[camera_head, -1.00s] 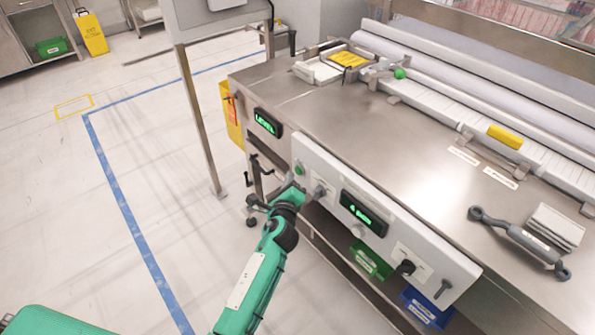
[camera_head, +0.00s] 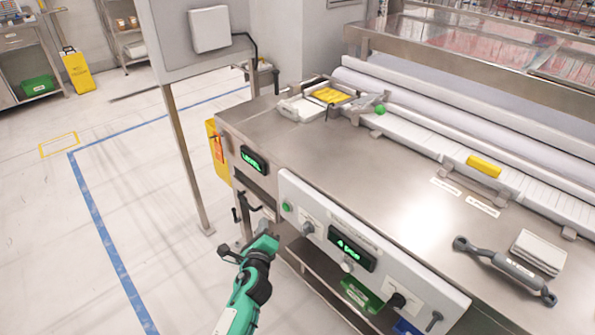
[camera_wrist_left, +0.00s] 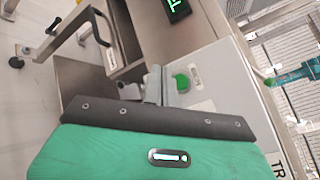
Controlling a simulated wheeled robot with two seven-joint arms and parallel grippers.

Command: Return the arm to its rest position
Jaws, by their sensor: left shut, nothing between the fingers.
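My left arm comes in from the bottom in the head view. Its green left gripper (camera_head: 267,239) is low beside the left end of the white control panel (camera_head: 350,249), apart from the knobs. In the left wrist view the grey fingers (camera_wrist_left: 154,86) are shut and empty. A green button (camera_wrist_left: 181,82) shows just right of the fingers there; it is also at the panel's left end (camera_head: 287,208) in the head view. A green-lit display (camera_head: 351,249) and a black-handled knob (camera_head: 397,300) are farther along the panel.
The steel table (camera_head: 290,145) carries a grey handled tool (camera_head: 505,268), a yellow block (camera_head: 484,166) and a tray (camera_head: 311,106). A metal post (camera_head: 185,160) stands left of it. The floor left is free.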

